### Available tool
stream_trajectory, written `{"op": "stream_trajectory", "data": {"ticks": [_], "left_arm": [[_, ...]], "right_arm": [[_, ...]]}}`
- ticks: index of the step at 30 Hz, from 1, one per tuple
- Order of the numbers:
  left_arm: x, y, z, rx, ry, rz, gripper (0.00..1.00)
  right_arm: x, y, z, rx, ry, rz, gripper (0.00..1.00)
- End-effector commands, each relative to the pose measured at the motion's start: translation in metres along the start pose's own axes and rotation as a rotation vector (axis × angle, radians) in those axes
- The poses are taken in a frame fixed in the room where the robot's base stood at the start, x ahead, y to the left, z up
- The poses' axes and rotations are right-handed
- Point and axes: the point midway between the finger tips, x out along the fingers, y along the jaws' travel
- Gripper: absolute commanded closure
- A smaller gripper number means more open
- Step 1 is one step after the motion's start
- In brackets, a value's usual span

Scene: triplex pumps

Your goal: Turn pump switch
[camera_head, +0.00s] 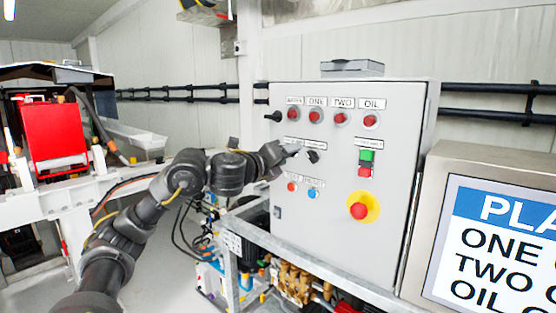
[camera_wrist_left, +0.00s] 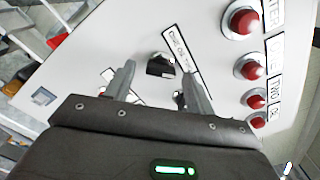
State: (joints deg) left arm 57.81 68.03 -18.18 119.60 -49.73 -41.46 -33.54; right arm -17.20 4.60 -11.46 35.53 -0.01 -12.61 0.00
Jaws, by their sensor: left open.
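The black rotary pump switch (camera_head: 313,156) sits in the middle of the grey control panel (camera_head: 325,190), under a white label strip. My left gripper (camera_head: 293,150) is at the panel, just left of the switch. In the left wrist view the black switch (camera_wrist_left: 160,66) shows between the two spread fingers of my gripper (camera_wrist_left: 157,72). The fingers are open, one on each side of it. I cannot tell whether either finger touches it. My right gripper is not in view.
Above the switch is a row of several red lamps (camera_head: 340,118). To its right are a green and red button (camera_head: 366,162) and a red emergency stop (camera_head: 358,210). Red and blue buttons (camera_head: 313,194) lie below. A metal-framed sign (camera_head: 500,240) stands at right.

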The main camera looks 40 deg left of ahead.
Motion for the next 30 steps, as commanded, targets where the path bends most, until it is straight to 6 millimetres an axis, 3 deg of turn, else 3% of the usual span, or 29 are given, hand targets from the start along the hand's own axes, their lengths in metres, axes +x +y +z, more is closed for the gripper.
{"op": "stream_trajectory", "data": {"ticks": [15, 21, 30], "left_arm": [[-0.090, 0.001, -0.001, 0.006, -0.001, 0.001, 0.45], [-0.102, 0.001, -0.001, 0.003, 0.000, 0.001, 0.45], [-0.103, 0.001, 0.000, 0.002, 0.000, 0.001, 0.45]], "right_arm": [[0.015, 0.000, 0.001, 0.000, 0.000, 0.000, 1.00], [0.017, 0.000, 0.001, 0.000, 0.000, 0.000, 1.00], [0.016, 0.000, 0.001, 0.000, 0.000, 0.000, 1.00]]}}
